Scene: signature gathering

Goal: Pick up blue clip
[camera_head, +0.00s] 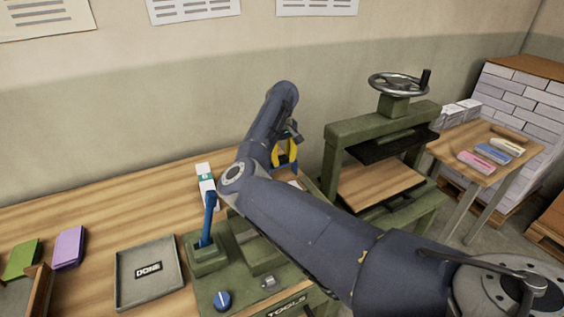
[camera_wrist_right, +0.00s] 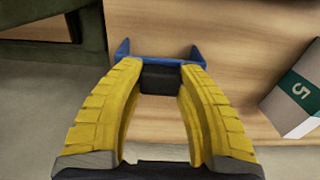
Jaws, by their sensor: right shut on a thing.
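The blue clip (camera_wrist_right: 160,60) shows in the right wrist view, beyond and between my fingertips. It has a blue bar with upturned ends. A dark block sits at its middle, between the fingertips. My right gripper (camera_wrist_right: 160,80) has yellow fingers shut on the clip. In the head view, my right gripper (camera_head: 286,154) is near the back right of the wooden table (camera_head: 100,217), close to the wall. The clip is mostly hidden there by my arm and fingers. My left gripper is not in view.
A green press (camera_head: 346,135) with a handwheel stands to the right. A green tools unit with a blue lever (camera_head: 208,218) is in front. A grey DONE tray (camera_head: 148,292) is empty. Purple (camera_head: 69,247) and green blocks lie left.

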